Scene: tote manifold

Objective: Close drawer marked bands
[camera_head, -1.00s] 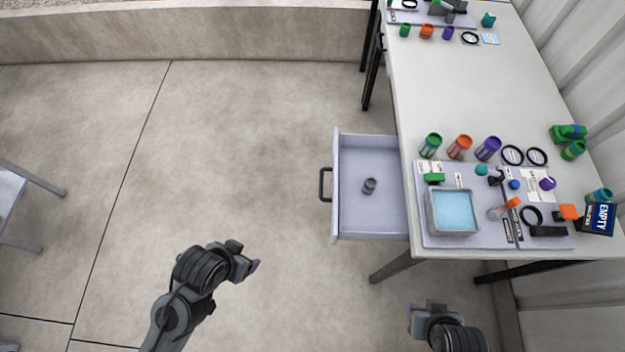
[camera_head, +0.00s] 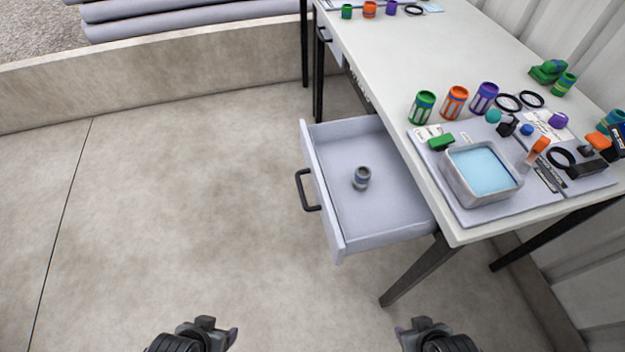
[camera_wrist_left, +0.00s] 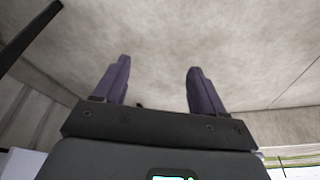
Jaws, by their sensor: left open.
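A pale grey drawer (camera_head: 325,195) is pulled out from the near table's left side in the head view. Its black handle (camera_head: 307,190) is on the front panel, facing left. A small grey ringed cylinder (camera_head: 361,178) stands inside the drawer. No "bands" label is readable on it. My left gripper (camera_head: 228,336) is at the bottom edge, below and left of the drawer and apart from it. The left wrist view shows its two purple fingers (camera_wrist_left: 157,70) spread with nothing between them. My right gripper (camera_head: 403,333) is at the bottom edge, below the drawer; its jaw opening is unclear.
The white table (camera_head: 400,65) holds a tray of blue liquid (camera_head: 462,192), coloured cans (camera_head: 453,103), black rings (camera_head: 508,103) and small parts. A table leg (camera_head: 415,270) stands right of the drawer. The concrete floor left of the drawer is clear.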

